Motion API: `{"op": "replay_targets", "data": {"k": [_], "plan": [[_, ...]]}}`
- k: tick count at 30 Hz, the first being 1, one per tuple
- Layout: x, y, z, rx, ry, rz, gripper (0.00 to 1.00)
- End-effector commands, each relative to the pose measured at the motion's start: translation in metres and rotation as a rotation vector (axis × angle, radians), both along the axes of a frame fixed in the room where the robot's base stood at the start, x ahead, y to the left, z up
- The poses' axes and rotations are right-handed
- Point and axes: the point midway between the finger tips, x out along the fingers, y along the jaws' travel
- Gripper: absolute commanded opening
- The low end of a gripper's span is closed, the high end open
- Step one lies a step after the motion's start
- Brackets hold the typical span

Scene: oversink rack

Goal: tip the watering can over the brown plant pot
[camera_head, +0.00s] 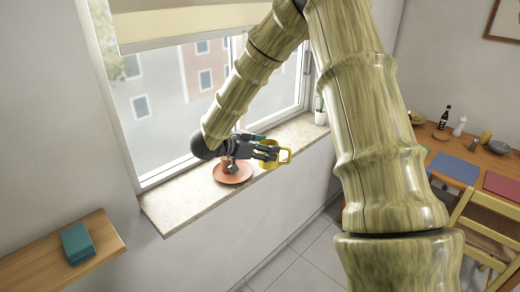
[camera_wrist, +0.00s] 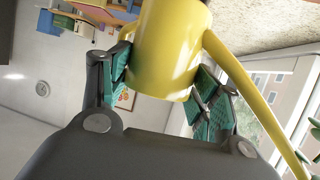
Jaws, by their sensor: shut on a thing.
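My gripper (camera_head: 262,148) is shut on the yellow watering can (camera_head: 268,158) above the window sill. In the wrist view the teal finger pads press on both sides of the can's body (camera_wrist: 168,48). A long yellow part of the can, apparently its spout, runs to the lower right there. A handle-like loop shows on the can's right side in the head view. The brown plant pot (camera_head: 227,164) stands on a reddish-brown saucer (camera_head: 232,178) on the sill, just left of and below the can. My gripper partly hides the pot.
The pale stone window sill (camera_head: 180,208) is bare at its near left end. A small white plant pot (camera_head: 320,117) stands at its far end. A wooden shelf (camera_head: 40,268) with a teal box (camera_head: 77,243) is at lower left. A dining table (camera_head: 480,157) stands at right.

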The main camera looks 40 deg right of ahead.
Motion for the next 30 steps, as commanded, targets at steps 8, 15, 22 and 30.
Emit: {"op": "replay_targets", "data": {"k": [8,15,22,30], "plan": [[0.0,0.0,0.001,0.0,-0.001,0.0,0.29],[0.0,0.002,0.002,-0.006,0.009,0.0,0.29],[-0.001,0.001,-0.005,-0.082,0.131,0.002,0.29],[-0.002,0.001,-0.008,-0.15,0.24,0.002,0.29]]}}
